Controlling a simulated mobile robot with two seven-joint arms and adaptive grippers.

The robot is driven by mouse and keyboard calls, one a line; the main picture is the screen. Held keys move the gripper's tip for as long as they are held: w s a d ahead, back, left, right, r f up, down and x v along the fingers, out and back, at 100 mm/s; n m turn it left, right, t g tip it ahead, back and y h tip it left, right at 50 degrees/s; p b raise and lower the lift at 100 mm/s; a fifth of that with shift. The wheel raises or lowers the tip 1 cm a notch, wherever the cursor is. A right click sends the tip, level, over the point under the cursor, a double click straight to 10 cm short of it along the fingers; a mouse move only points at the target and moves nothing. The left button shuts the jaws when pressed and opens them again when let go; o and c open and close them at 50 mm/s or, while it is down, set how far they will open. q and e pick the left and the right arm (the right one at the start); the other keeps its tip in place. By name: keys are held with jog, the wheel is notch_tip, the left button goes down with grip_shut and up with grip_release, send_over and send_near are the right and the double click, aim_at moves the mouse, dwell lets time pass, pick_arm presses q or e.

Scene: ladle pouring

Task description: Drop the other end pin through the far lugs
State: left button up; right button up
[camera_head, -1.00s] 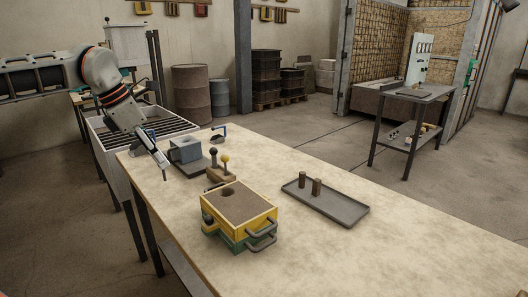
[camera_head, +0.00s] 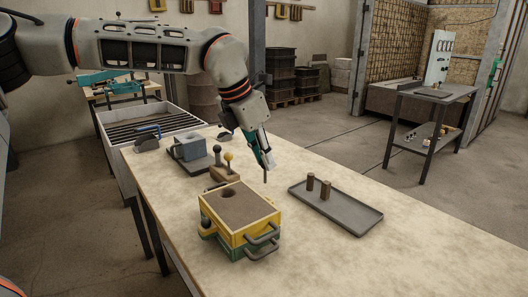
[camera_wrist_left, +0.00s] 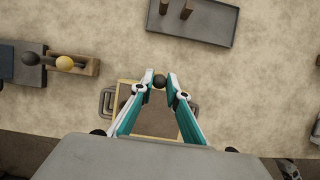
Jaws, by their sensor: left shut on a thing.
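My left gripper (camera_head: 265,161) is shut on a pin (camera_wrist_left: 159,81), whose dark round head shows between the fingertips in the left wrist view. In the head view its thin dark shaft (camera_head: 265,177) hangs below the fingers, above the table and behind the moulding box. The box (camera_head: 238,206) has a yellow upper half over a green lower half, a brown top with a round hole, and handles at its right. The far lugs are hidden in the head view. In the wrist view the fingers partly cover the box (camera_wrist_left: 150,122). My right gripper is not in view.
A wooden block (camera_head: 225,174) with a black-balled and a yellow-balled piece stands behind the box. A grey tray (camera_head: 345,212) with two brown cylinders lies to the right. A grey-blue block (camera_head: 188,148) sits further back. The table's right front (camera_head: 420,265) is clear.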

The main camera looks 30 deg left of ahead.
aim_at(264, 168)
pick_arm(q)
notch_tip(264, 168, down, 3)
jog(key=shift+r, duration=0.2)
jog(key=shift+f, duration=0.75)
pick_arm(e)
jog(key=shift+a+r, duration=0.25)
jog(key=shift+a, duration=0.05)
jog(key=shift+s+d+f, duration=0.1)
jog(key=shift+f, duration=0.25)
pick_arm(q)
jog(key=shift+w+f+b, duration=0.1)
jog(key=shift+b, duration=0.3)
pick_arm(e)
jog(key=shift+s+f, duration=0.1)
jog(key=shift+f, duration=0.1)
